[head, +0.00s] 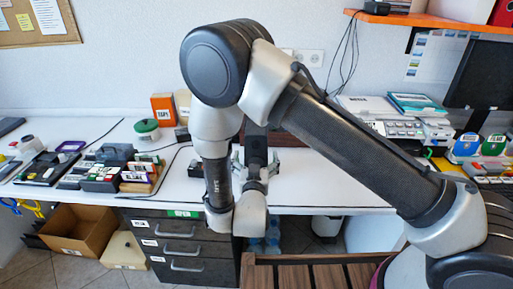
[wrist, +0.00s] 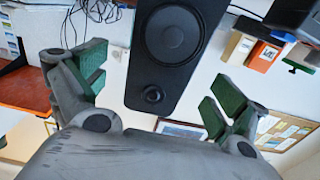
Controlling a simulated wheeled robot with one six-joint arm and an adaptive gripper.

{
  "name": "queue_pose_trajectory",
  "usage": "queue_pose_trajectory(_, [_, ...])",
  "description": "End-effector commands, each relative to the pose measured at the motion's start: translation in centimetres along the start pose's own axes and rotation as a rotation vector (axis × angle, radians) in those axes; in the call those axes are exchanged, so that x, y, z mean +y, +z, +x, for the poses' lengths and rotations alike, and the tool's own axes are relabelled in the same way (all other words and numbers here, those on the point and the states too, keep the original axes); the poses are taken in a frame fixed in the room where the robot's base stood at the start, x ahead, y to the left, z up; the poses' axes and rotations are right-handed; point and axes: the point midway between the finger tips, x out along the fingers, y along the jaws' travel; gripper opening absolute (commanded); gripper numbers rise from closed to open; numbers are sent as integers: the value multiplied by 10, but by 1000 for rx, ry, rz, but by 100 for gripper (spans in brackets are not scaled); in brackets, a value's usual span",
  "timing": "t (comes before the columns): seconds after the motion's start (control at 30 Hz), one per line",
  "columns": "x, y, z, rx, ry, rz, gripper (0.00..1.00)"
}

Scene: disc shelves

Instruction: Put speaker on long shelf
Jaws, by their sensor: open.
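The speaker (wrist: 170,45) is a dark upright box with a large round cone and a smaller one. In the wrist view it appears upside down, between and beyond the fingers. In the head view the speaker (head: 256,143) stands on the white desk, partly hidden behind my arm and gripper. My gripper (head: 256,172) is open in front of it; in the wrist view my gripper (wrist: 155,90) has its fingers spread, with nothing held. An orange wall shelf (head: 430,18) is at the upper right and runs out of the picture; the orange shelf also shows in the wrist view (wrist: 25,88).
Dark drawers (head: 180,247) are under the desk. The shelf carries a dark device and binders.

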Motion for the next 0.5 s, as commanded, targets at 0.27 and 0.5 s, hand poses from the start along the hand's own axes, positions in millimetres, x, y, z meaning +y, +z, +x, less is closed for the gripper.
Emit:
queue_pose_trajectory(0.27, [0, 0, 26, 10, 3, -4, 97])
queue_pose_trajectory(0.5, [0, 2, 60, 9, 4, -2, 97])
